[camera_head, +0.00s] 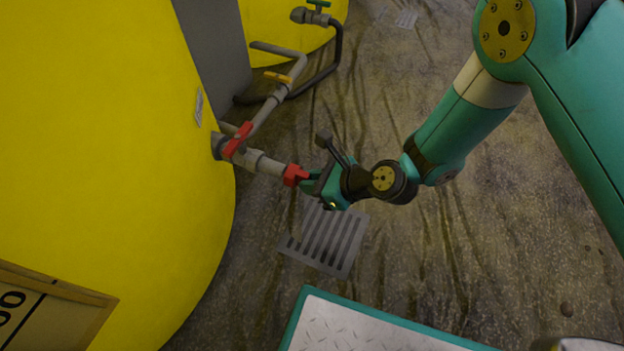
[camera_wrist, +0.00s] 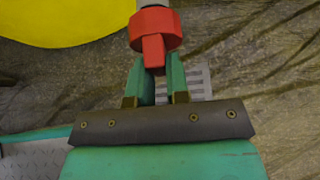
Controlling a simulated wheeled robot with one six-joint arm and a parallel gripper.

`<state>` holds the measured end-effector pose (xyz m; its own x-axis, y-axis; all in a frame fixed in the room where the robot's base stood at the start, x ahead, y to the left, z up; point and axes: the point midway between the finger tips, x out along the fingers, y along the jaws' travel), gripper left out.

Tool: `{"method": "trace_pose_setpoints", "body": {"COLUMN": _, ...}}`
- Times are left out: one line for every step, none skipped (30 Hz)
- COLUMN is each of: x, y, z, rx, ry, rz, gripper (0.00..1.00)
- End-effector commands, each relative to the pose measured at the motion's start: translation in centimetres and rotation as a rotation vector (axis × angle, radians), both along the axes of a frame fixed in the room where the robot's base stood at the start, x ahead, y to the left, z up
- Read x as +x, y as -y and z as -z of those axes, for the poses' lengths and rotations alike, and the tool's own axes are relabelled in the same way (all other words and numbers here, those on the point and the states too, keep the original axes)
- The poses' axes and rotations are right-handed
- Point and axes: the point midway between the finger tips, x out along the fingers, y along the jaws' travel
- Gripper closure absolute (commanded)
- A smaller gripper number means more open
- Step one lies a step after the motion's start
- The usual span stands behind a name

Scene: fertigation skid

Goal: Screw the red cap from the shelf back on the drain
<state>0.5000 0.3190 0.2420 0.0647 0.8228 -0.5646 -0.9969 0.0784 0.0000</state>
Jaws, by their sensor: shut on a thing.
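The red cap (camera_head: 295,175) is at the open end of the grey drain pipe (camera_head: 268,164), in line with it. In the wrist view the red cap (camera_wrist: 154,29) has a tab pointing toward me, and a bit of the pipe (camera_wrist: 152,3) shows behind it. My gripper (camera_head: 308,183) is shut on the cap; its teal fingers (camera_wrist: 156,74) hold the tab from both sides. The cap covers the pipe's end, so I cannot tell how far the thread is engaged.
The drain comes from a big yellow tank (camera_head: 110,130) and carries a red valve handle (camera_head: 238,139). A grey pipe with a yellow handle (camera_head: 278,77) rises behind. A floor grate (camera_head: 328,238) lies below. Open floor is on the right.

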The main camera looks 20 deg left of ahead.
Motion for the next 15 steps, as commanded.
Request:
{"method": "trace_pose_setpoints", "body": {"x": 0.0, "y": -0.07, "z": -0.08, "rx": 0.0, "ry": 0.0, "rz": 0.0, "gripper": 1.0}}
{"method": "trace_pose_setpoints", "body": {"x": -0.01, "y": -0.11, "z": -0.11, "rx": 0.0, "ry": 0.0, "rz": 0.0, "gripper": 1.0}}
{"method": "trace_pose_setpoints", "body": {"x": -0.01, "y": -0.17, "z": -0.13, "rx": 0.0, "ry": 0.0, "rz": 0.0, "gripper": 1.0}}
{"method": "trace_pose_setpoints", "body": {"x": 0.0, "y": -0.22, "z": -0.15, "rx": 0.0, "ry": -0.001, "rz": -0.001, "gripper": 1.0}}
{"method": "trace_pose_setpoints", "body": {"x": -0.01, "y": -0.28, "z": -0.15, "rx": 0.0, "ry": -0.001, "rz": -0.001, "gripper": 1.0}}
{"method": "trace_pose_setpoints", "body": {"x": 0.0, "y": -0.35, "z": -0.15, "rx": 0.0, "ry": -0.001, "rz": -0.001, "gripper": 1.0}}
{"method": "trace_pose_setpoints", "body": {"x": 0.0, "y": -0.39, "z": -0.14, "rx": 0.0, "ry": -0.001, "rz": -0.001, "gripper": 1.0}}
{"method": "trace_pose_setpoints", "body": {"x": 0.01, "y": -0.42, "z": -0.12, "rx": 0.0, "ry": -0.001, "rz": -0.001, "gripper": 1.0}}
{"method": "trace_pose_setpoints", "body": {"x": 0.03, "y": -0.46, "z": -0.09, "rx": 0.0, "ry": -0.001, "rz": -0.001, "gripper": 1.0}}
{"method": "trace_pose_setpoints", "body": {"x": 0.03, "y": -0.47, "z": -0.07, "rx": 0.0, "ry": 0.0, "rz": 0.0, "gripper": 1.0}}
{"method": "trace_pose_setpoints", "body": {"x": 0.04, "y": -0.47, "z": -0.04, "rx": 0.0, "ry": 0.0, "rz": 0.0, "gripper": 1.0}}
{"method": "trace_pose_setpoints", "body": {"x": 0.04, "y": -0.48, "z": -0.02, "rx": 0.0, "ry": 0.0, "rz": 0.0, "gripper": 1.0}}
{"method": "trace_pose_setpoints", "body": {"x": 0.04, "y": -0.47, "z": -0.02, "rx": 0.0, "ry": 0.0, "rz": 0.0, "gripper": 1.0}}
{"method": "trace_pose_setpoints", "body": {"x": 0.04, "y": -0.48, "z": -0.01, "rx": 0.0, "ry": 0.0, "rz": 0.0, "gripper": 1.0}}
{"method": "trace_pose_setpoints", "body": {"x": 0.04, "y": -0.47, "z": -0.02, "rx": 0.0, "ry": 0.0, "rz": 0.0, "gripper": 1.0}}
